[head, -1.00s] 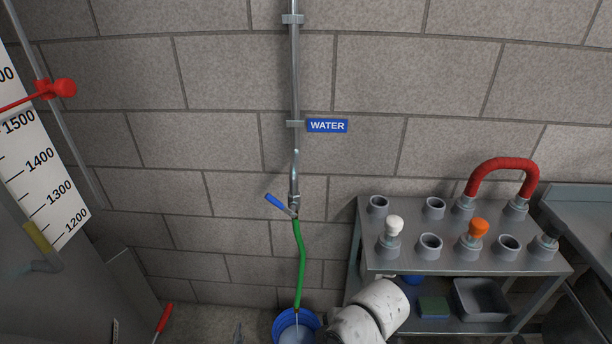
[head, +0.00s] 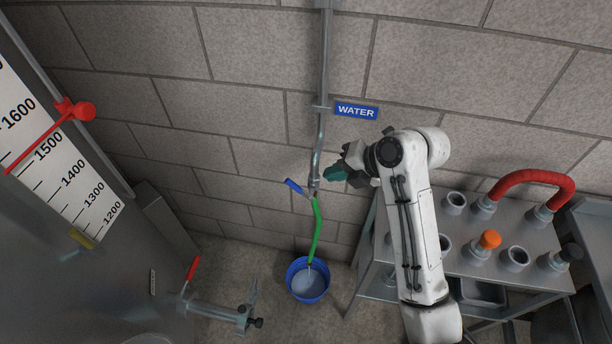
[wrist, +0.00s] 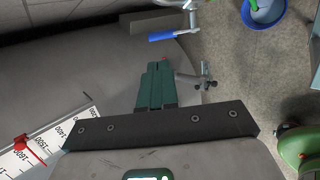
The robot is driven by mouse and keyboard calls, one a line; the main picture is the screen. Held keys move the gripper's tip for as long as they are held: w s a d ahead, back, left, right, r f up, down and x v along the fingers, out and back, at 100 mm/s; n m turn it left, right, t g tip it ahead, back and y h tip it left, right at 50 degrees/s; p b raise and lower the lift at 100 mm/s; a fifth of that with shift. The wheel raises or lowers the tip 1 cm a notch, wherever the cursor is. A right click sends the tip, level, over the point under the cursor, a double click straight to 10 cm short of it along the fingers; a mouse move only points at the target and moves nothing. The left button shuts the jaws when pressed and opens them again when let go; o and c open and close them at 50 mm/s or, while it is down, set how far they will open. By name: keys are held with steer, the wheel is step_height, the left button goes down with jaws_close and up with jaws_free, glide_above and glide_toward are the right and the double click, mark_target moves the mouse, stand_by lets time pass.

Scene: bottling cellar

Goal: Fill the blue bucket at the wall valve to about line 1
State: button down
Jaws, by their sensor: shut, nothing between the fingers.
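The blue bucket (head: 296,293) stands on the floor under the green hose (head: 317,232), with pale water inside. A thin pale stream seems to run from the hose end into it. I cannot make out line marks. The valve's blue lever (head: 294,186) sticks out up and left, at an angle to the pipe. My gripper (head: 332,173) is shut and empty, just right of the valve, apparently not touching the lever. In the wrist view, my gripper's green fingers (wrist: 158,68) are together, below the blue lever (wrist: 165,36); the bucket (wrist: 268,20) is at top right.
The WATER sign (head: 356,111) is on the wall beside the pipe. A grey rack with sockets, an orange plug (head: 490,239) and a red hose (head: 535,181) stands at right. A tank with a scale (head: 75,180) and a red-handled outlet (head: 192,268) is at left.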

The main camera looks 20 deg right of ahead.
mark_target(290, 185)
steer(key=p+x, duration=0.1)
steer(key=x, duration=1.1)
steer(key=shift+p, duration=0.35)
steer(key=shift+w+a+h, duration=0.15)
steer(key=shift+h, duration=0.15)
steer(key=shift+f+g, duration=0.1)
steer(key=shift+g, duration=0.2)
steer(key=shift+w+a+f+g+h, duration=0.15)
steer(key=shift+w+a+g+h, duration=0.25)
steer(key=shift+h, duration=0.3)
steer(key=shift+w+a+f+g+h, duration=0.3)
steer(key=shift+a+f+g+h, duration=0.25)
steer(key=shift+g+h, duration=0.35)
steer(key=shift+w+a+f+n+g+h, duration=0.2)
steer(key=shift+a+f+g+h, duration=0.15)
steer(key=shift+f+h, duration=0.15)
steer(key=shift+w+a+f+n+g+h, duration=0.2)
steer(key=shift+a+f+g+h, duration=0.2)
steer(key=shift+h, duration=0.2)
steer(key=shift+f, duration=0.15)
